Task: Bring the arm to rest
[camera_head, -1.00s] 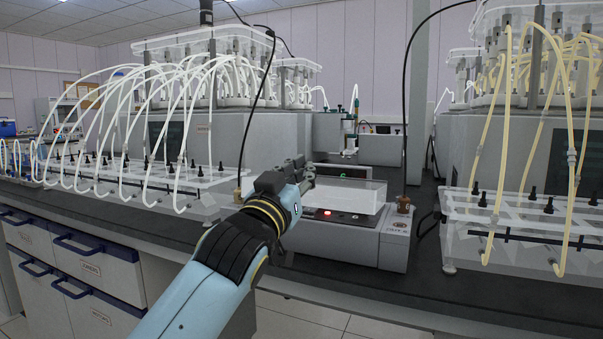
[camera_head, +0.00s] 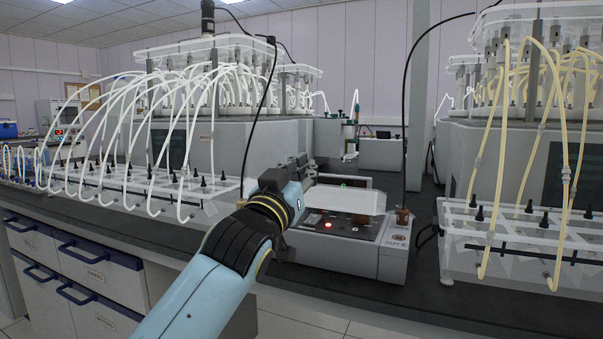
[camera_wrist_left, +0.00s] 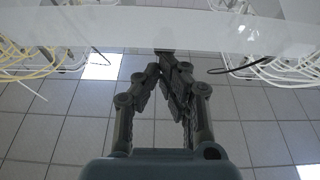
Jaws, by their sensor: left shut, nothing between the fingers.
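My left arm (camera_head: 240,235) comes in from the lower left in the head view, reaching over the bench edge. My left gripper (camera_head: 305,165) is in front of the left part of a grey instrument with a clear lid and a red light (camera_head: 350,250). In the left wrist view the left gripper (camera_wrist_left: 168,68) has its fingers drawn together at the tips, with nothing between them. It points towards a pale translucent panel across the top of that view. Whether the fingertips touch anything cannot be told. My right gripper is not in view.
A reactor rack with white tubes (camera_head: 170,195) stands to the left, and one with yellowish tubes (camera_head: 520,235) to the right. The dark benchtop (camera_head: 400,290) is narrow in front of the instrument. Black cables hang on both sides of it. Drawers (camera_head: 75,275) are below left.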

